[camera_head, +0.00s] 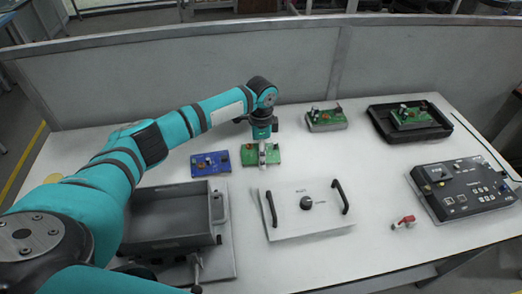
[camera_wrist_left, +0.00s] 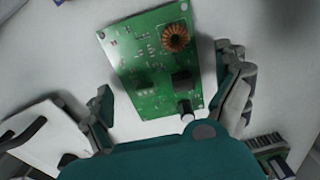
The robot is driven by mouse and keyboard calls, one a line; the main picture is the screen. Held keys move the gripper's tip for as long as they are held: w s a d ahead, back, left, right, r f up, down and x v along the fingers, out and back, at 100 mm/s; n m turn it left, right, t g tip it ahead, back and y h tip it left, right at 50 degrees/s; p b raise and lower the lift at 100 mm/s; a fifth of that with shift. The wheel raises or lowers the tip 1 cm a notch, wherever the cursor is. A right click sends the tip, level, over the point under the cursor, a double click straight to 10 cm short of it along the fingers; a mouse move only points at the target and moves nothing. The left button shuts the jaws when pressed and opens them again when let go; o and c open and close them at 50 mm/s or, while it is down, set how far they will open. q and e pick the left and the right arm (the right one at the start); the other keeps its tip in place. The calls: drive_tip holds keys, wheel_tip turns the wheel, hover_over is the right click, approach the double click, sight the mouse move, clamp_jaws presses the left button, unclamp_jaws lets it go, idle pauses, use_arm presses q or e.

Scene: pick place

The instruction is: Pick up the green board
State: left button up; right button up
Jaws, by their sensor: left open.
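A green board (camera_head: 272,154) lies on the white table, to the right of a blue board. My left gripper (camera_head: 262,156) is open directly over it and hides part of it. In the left wrist view the green board (camera_wrist_left: 150,65) lies flat, with a copper coil, a dark block and a silver cylinder on it. The open fingers of my left gripper (camera_wrist_left: 168,103) are on either side of its near end. I cannot tell whether they touch it. My right gripper is not in view.
A blue board (camera_head: 210,164) lies close on the left. Other green boards lie behind, one on the table (camera_head: 326,120) and one in a black tray (camera_head: 380,122). A grey bin (camera_head: 172,243), a white panel with handles (camera_head: 290,222) and a dark control box (camera_head: 462,190) stand nearer.

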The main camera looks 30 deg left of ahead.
use_arm(q)
drive_tip(key=c, duration=1.4)
